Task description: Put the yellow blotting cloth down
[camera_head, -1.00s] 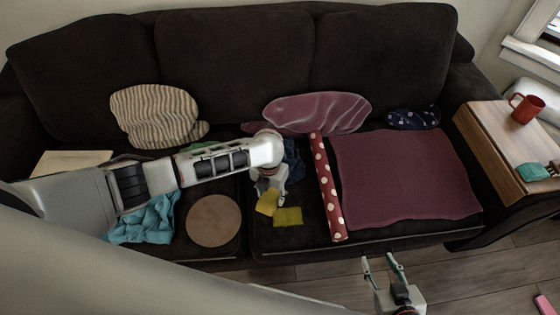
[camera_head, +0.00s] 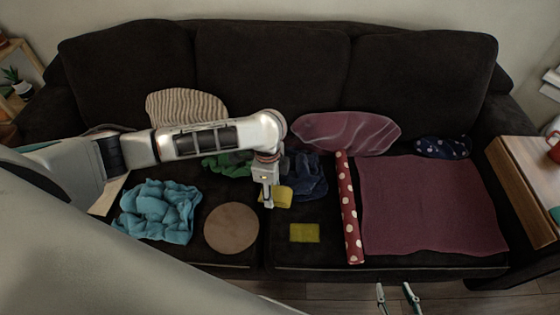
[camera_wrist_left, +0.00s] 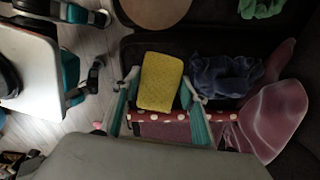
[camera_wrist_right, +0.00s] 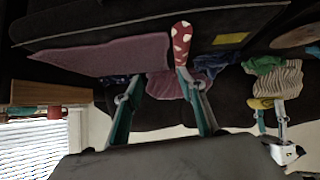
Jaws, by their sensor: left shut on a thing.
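The yellow blotting cloth (camera_head: 281,196) is in my left gripper (camera_head: 268,204), held over the front of the sofa seat. In the left wrist view the cloth (camera_wrist_left: 160,82) is a flat, textured yellow rectangle between the fingers. It also shows beside the left gripper in the right wrist view (camera_wrist_right: 262,103). Whether it touches the seat is unclear. A darker yellow flat rectangle (camera_head: 305,232) lies on the seat, to the right of the held cloth. My right gripper (camera_head: 397,288) is open and empty in front of the sofa; its spread fingers show in the right wrist view (camera_wrist_right: 160,78).
On the dark sofa lie a turquoise cloth (camera_head: 158,211), a round brown mat (camera_head: 231,228), a crumpled dark blue cloth (camera_head: 311,178), a red polka-dot roll (camera_head: 347,208) and a flat maroon cloth (camera_head: 432,205). Bare seat shows around the darker yellow rectangle. A wooden side table (camera_head: 525,185) stands right.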

